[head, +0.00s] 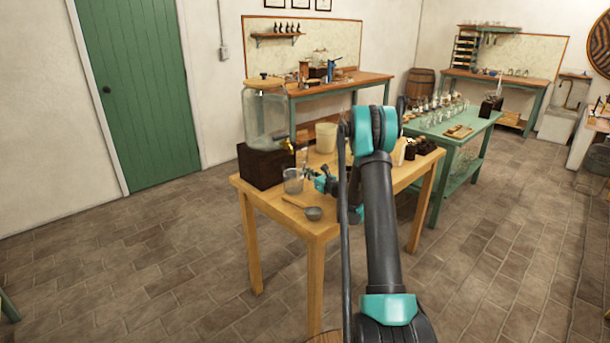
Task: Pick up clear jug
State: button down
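A small clear jug (292,182) stands upright on the near wooden table (270,202), in front of the dark wooden block under a large glass dispenser. My gripper (317,181) is just right of the jug in the head view, low over the table. It is small and partly hidden by my arm. I cannot tell whether its fingers are open or shut, or whether they touch the jug.
The glass dispenser (265,113) with a brass tap stands on a dark block (262,167) behind the jug. A metal ladle (312,213) lies near the table's front edge. A cream container (326,137) stands behind my gripper. Dark jars (424,147) are at right.

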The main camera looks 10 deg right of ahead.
aim_at(306, 165)
jog(key=shift+r, duration=1.55)
jog(key=shift+s+a+f, duration=0.1)
jog(key=shift+s+a, duration=1.65)
jog(key=shift+a, duration=0.65)
jog(key=shift+s+a+r, duration=0.1)
jog(key=shift+s+a, duration=1.65)
jog(key=shift+a, duration=0.7)
jog(key=shift+s+a+f, duration=0.1)
jog(key=shift+s+a, duration=1.65)
jog(key=shift+a, duration=0.65)
